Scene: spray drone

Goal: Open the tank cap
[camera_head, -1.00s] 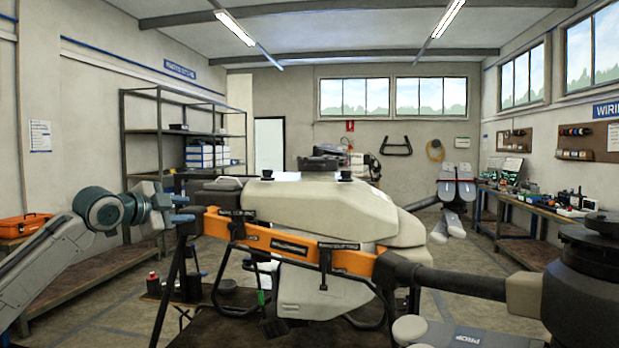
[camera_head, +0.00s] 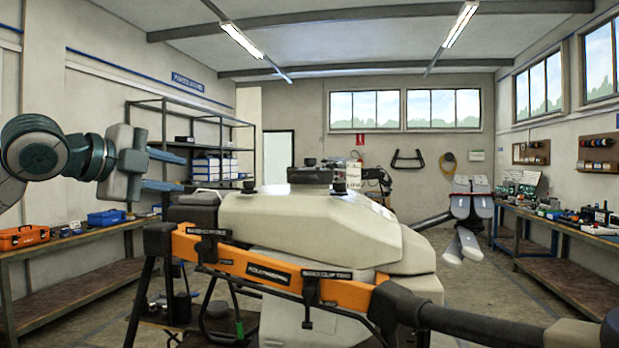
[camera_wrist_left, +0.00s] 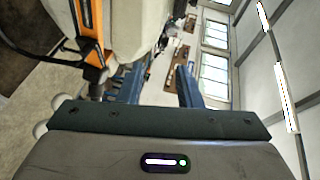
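The spray drone has a pale tank body (camera_head: 320,222) across the middle of the head view, behind its orange frame bar (camera_head: 265,268). A dark raised fitting (camera_head: 310,175) sits on top, with small dark knobs beside it. I cannot tell for certain which part is the tank cap, or whether it is open. My left gripper (camera_head: 165,170) is raised left of the drone, apart from it. Its two blue fingers are spread and empty. In the left wrist view the fingers (camera_wrist_left: 157,87) are also apart, with the pale drone body (camera_wrist_left: 135,28) beyond. My right gripper is not in view.
A black drone arm (camera_head: 460,320) reaches to the lower right. A left bench (camera_head: 85,243) carries an orange toolbox (camera_head: 22,237) and a blue box (camera_head: 106,217). Shelving (camera_head: 190,142) stands behind. The air above the tank is free.

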